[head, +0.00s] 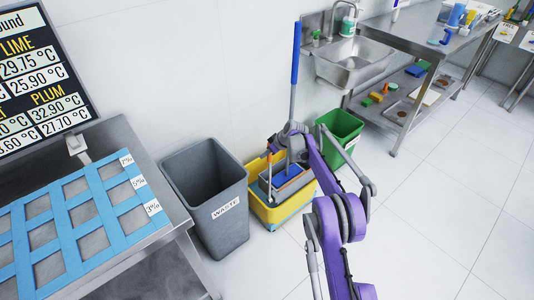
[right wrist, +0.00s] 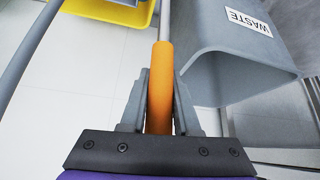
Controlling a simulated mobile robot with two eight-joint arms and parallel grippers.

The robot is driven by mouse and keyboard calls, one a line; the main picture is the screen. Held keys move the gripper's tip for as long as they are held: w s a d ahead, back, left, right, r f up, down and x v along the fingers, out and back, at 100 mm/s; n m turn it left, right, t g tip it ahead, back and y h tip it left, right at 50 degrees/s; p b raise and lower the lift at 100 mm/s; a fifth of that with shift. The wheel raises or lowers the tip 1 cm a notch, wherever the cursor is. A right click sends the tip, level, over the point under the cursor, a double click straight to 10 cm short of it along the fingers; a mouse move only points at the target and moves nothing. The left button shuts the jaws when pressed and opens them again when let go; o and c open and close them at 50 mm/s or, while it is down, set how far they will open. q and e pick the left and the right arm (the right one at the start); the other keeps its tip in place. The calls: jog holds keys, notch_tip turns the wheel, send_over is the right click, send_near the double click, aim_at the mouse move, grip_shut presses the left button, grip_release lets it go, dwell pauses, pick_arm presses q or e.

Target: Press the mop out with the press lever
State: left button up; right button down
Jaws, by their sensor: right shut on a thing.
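The yellow mop bucket (head: 284,212) stands on the floor by the wall, with a grey and blue press part (head: 287,182) in its top. The mop's blue handle (head: 295,55) rises upright from behind my right arm; its lower end and mop head are hidden. The press lever's orange grip (right wrist: 161,75) is between the fingers of my right gripper (right wrist: 160,105), which is shut on it. In the head view the orange lever (head: 269,162) shows at the bucket's left side. The bucket's yellow edge (right wrist: 118,10) shows at the top of the right wrist view. My left gripper is not in view.
A grey waste bin (head: 222,205) stands close to the bucket's left. A green bin (head: 345,127) stands behind it to the right. A steel table with a blue grid (head: 70,225) is at left. A sink counter (head: 400,45) is at back right. The floor at right is clear.

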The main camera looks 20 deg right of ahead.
jog(key=c, duration=1.1)
grip_release()
jog(key=shift+w+a+r, duration=0.1)
jog(key=o, duration=0.4)
jog(key=shift+w, duration=0.15)
jog(key=shift+o, duration=0.2)
jog(key=v, duration=1)
jog(key=shift+s+r+p, duration=0.25)
jog(key=shift+s+p, duration=0.05)
jog(key=shift+p, duration=0.1)
